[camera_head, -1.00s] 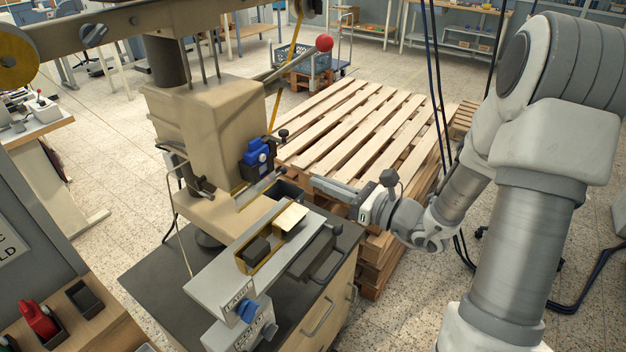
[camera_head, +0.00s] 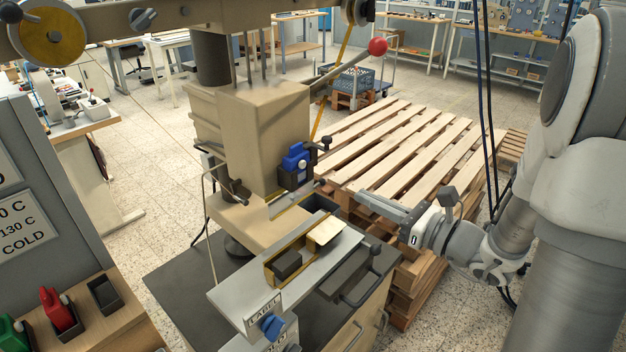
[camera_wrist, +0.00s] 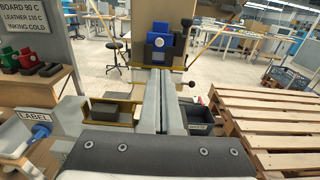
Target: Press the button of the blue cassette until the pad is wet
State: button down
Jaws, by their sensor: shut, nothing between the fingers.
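The blue cassette (camera_head: 296,160) sits upright on the front of the beige press head (camera_head: 262,135), its lower part dark. In the wrist view the blue cassette (camera_wrist: 159,42) is straight ahead, with a small pale round spot on its front; I cannot tell if that is the button. My gripper (camera_head: 362,197) is shut and empty, to the right of the press and apart from the cassette. In the wrist view my gripper (camera_wrist: 161,72) points at the cassette, its fingers together. The pad cannot be made out, nor whether it is wet.
A grey slide (camera_head: 240,300) with a LABEL plate and a block in a yellow frame lies before the press. A red-knobbed lever (camera_head: 377,47) sticks out right. Red (camera_head: 58,310) and green (camera_head: 12,333) cassettes stand at left. A wooden pallet stack (camera_head: 420,150) stands at right.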

aim_at(304, 165)
jog(key=shift+s+d+r+b, duration=0.1)
jog(key=shift+s+r+b, duration=0.2)
jog(key=shift+b, duration=0.3)
jog(key=p+x, duration=0.2)
jog(key=x, duration=1.1)
jog(key=shift+w+r, duration=0.1)
jog(key=shift+r, duration=0.05)
jog(key=shift+w+a, duration=0.25)
jog(key=shift+a, duration=0.1)
